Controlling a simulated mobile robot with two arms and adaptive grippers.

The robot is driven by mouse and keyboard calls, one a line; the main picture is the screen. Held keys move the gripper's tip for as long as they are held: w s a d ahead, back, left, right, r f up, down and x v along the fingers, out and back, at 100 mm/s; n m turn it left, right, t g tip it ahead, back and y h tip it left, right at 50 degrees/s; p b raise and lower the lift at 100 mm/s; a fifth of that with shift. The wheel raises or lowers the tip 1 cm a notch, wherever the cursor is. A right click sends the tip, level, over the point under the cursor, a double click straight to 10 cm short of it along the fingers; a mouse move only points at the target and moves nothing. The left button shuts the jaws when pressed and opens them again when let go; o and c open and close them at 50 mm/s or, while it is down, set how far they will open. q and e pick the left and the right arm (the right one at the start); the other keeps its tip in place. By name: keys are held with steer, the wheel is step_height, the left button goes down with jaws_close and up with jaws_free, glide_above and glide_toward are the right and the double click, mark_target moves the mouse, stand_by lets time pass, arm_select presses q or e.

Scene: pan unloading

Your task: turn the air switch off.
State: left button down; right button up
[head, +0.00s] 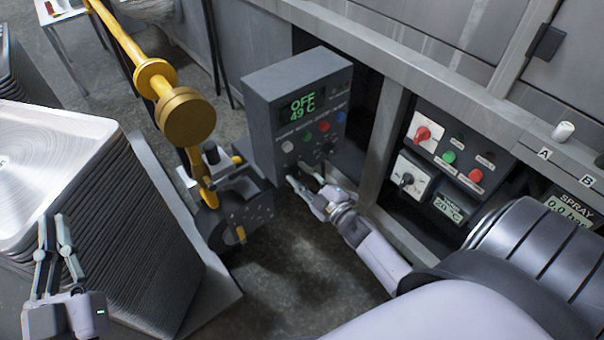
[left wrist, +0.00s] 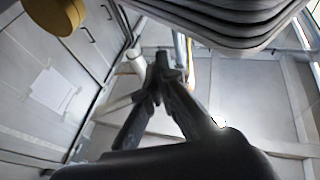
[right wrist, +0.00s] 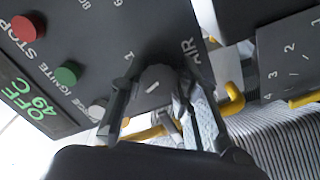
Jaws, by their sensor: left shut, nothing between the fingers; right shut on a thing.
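The air switch (right wrist: 152,84) is a dark round knob with a short white mark, beside the label AIR in the right wrist view. It sits on the dark control box (head: 262,112), whose display (head: 302,104) reads OFF and 49 C. My right gripper (right wrist: 157,112) is shut on the knob, one finger on each side. In the head view my right gripper (head: 299,176) is at the lower front of the box, and the knob is hard to make out there. My left gripper (head: 53,222) is shut and empty at the lower left; its fingertips meet in the left wrist view (left wrist: 160,60).
A tall stack of metal sheets (head: 75,180) stands at left. A yellow pipe with a round end (head: 187,117) rises beside the box. Right of the box are a panel with a red knob (head: 422,134) and a spray display (head: 570,207). Floor (head: 300,265) is bare below.

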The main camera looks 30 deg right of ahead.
steer(key=n, duration=0.5)
stand_by(0.8)
steer(key=o, duration=1.2)
steer(key=shift+c, duration=0.2)
steer(key=s, duration=1.2)
steer(key=shift+d, duration=0.45)
